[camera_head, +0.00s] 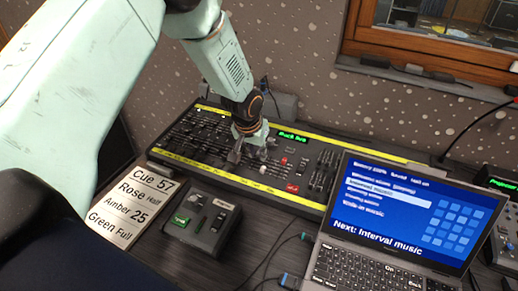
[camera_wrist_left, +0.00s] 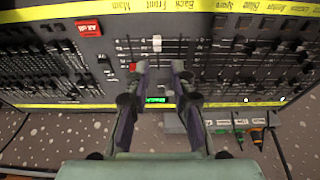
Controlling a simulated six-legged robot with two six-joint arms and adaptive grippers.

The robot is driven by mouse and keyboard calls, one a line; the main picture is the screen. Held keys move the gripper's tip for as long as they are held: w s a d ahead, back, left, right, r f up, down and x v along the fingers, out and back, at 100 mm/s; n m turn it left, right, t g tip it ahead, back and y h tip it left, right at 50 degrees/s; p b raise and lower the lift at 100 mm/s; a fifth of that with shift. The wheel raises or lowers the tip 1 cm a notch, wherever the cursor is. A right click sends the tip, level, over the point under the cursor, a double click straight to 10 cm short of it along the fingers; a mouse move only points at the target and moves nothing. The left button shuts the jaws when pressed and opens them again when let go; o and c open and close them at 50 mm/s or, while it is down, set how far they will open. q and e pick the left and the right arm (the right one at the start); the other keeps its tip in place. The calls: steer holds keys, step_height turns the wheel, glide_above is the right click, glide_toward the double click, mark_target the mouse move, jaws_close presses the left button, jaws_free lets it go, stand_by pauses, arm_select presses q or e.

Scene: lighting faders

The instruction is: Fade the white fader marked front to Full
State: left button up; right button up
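The white fader (camera_wrist_left: 157,43) is in the slot under the "Front" label (camera_wrist_left: 153,5) on the yellow strip in the left wrist view. It also shows in the head view as a small white cap (camera_head: 263,169) near the console's front strip. My left gripper (camera_head: 249,157) is over the lighting console (camera_head: 185,152), pointing down. In the left wrist view its two fingers (camera_wrist_left: 159,70) are spread apart with nothing between them. The white cap lies just beyond the fingertips, in line with the gap, and looks apart from them. My right gripper is not in view.
Rows of dark faders flank the gripper, and a red button (camera_wrist_left: 88,28) is nearby. A cue card (camera_head: 135,200), a small control box (camera_head: 202,222) and a laptop (camera_head: 400,225) stand in front of the console. Cables lie between box and laptop.

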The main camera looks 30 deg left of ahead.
arm_select(q)
steer(key=b, duration=0.5)
glide_above(263, 169)
steer(key=s, duration=0.2)
steer(key=shift+s+f, duration=0.15)
steer(key=shift+f, duration=2.15)
steer(key=shift+w+a+f+b, duration=0.15)
steer(key=shift+w+f+b, duration=0.05)
steer(key=shift+f+b, duration=0.4)
steer(key=shift+w+d+f+b, duration=0.15)
steer(key=shift+w+f+b, duration=0.15)
steer(key=shift+f, duration=0.2)
steer(key=shift+w+d+f+b, duration=0.1)
steer(key=shift+w+f+b, duration=0.05)
steer(key=shift+f+b, duration=0.25)
steer(key=shift+w+f, duration=0.1)
steer(key=shift+f, duration=0.2)
steer(key=shift+a+f, duration=0.15)
steer(key=shift+a, duration=0.1)
steer(key=shift+d, duration=0.15)
